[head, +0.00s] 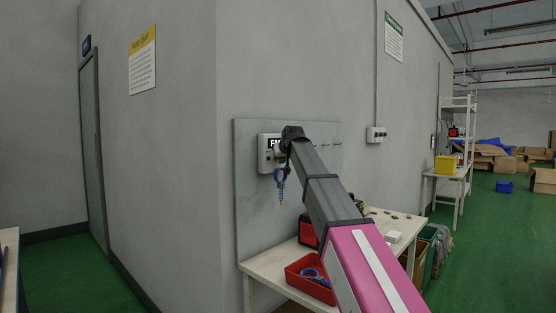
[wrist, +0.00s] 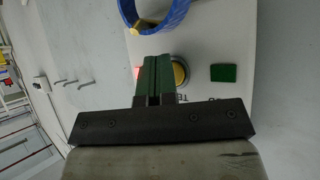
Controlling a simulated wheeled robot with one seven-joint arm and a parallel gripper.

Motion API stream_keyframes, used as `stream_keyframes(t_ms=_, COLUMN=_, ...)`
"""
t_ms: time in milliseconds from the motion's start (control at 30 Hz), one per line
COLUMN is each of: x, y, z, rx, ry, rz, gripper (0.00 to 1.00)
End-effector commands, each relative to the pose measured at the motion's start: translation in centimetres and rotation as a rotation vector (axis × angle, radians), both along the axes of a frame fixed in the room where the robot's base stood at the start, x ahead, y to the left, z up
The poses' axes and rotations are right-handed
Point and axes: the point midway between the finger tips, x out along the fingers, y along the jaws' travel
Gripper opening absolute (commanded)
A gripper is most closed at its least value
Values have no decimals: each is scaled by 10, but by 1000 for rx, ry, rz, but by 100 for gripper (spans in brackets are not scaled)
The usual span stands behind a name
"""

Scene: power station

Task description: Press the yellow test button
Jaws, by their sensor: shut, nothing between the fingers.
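The yellow test button (wrist: 180,73) sits in a grey ring on a pale panel (wrist: 205,40) in the wrist view. Its left part is hidden behind my gripper (wrist: 157,60), whose green fingers are shut together with nothing between them. The fingertips overlap the button's left side in the picture; I cannot tell whether they touch it. Part of a label shows below. In the head view the white box (head: 264,158) is mounted on a grey board, and my arm's end covers its right part; the button is not visible there.
A green rectangle (wrist: 223,72) lies right of the button, and a red glow (wrist: 137,71) lies left. A blue ring-shaped thing (wrist: 180,12) is above the fingers; a blue item (head: 279,180) hangs below the box. A table (head: 262,266) with a red bin (head: 306,283) stands underneath.

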Motion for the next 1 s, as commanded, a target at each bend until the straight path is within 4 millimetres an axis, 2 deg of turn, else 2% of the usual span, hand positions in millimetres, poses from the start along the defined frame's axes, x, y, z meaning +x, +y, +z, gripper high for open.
stream_keyframes(t_ms=367, x=0, y=0, z=0, rx=0, ry=-1, rz=0, gripper=0)
stream_keyframes(t_ms=733, x=-9, y=-11, z=0, rx=0, ry=0, rz=0, gripper=0)
stream_keyframes(t_ms=1000, x=-9, y=-12, z=0, rx=0, ry=0, rz=0, gripper=0)
